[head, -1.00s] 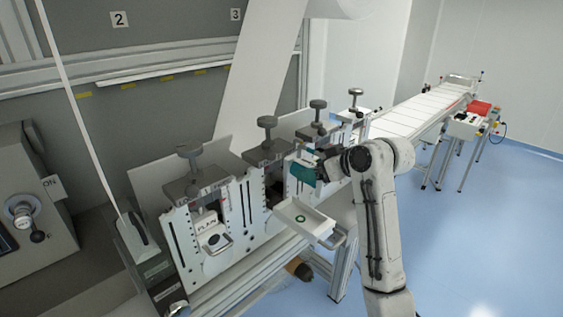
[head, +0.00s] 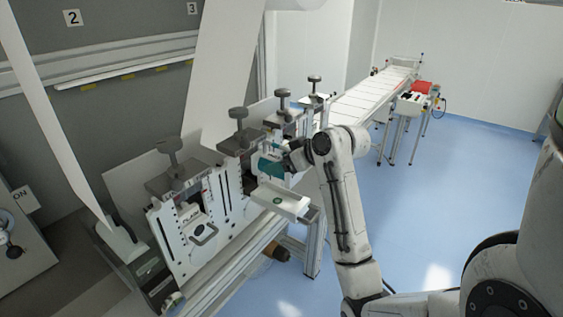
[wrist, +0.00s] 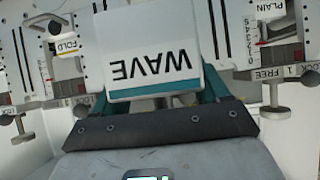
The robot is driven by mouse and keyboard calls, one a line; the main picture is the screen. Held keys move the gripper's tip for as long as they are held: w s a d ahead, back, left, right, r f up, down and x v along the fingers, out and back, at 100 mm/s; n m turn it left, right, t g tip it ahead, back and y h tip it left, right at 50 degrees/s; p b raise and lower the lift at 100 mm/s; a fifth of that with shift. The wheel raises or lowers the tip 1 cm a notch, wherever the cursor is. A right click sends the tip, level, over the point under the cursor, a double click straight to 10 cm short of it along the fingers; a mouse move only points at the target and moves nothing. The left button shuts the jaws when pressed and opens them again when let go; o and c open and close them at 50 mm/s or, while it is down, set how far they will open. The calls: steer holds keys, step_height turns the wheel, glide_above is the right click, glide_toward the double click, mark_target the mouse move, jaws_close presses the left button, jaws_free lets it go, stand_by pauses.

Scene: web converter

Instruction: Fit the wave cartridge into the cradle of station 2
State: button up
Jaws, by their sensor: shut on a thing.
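The wave cartridge (wrist: 155,62), a white block with a teal stripe and an upside-down WAVE label, is between my gripper's dark teal fingers (wrist: 158,100) in the wrist view. In the head view my gripper (head: 272,166) shows as a teal patch in front of the middle of the converter; the cartridge is hard to make out there. The station 2 bay appears to be the middle one, under a dark knob (head: 238,113). The inside of the bay is mostly hidden by my gripper.
A PLAIN unit (head: 198,222) sits in the left bay; its label (wrist: 270,10) shows right in the wrist view. A FOLD unit (wrist: 66,45) is on the left there. A conveyor (head: 365,95) runs behind. Blue floor (head: 450,190) is clear at right.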

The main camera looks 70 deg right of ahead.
steer(key=shift+d+f+b, duration=0.1)
steer(key=shift+f+b, duration=1.55)
steer(key=shift+f, duration=1.15)
steer(key=shift+p, duration=0.65)
steer(key=shift+f+b, duration=0.95)
steer(key=shift+f, duration=0.8)
steer(key=o, duration=1.6)
steer(key=shift+s+f, duration=0.1)
steer(key=shift+c, duration=0.2)
steer(key=b+v, duration=0.1)
steer(key=v, duration=1)
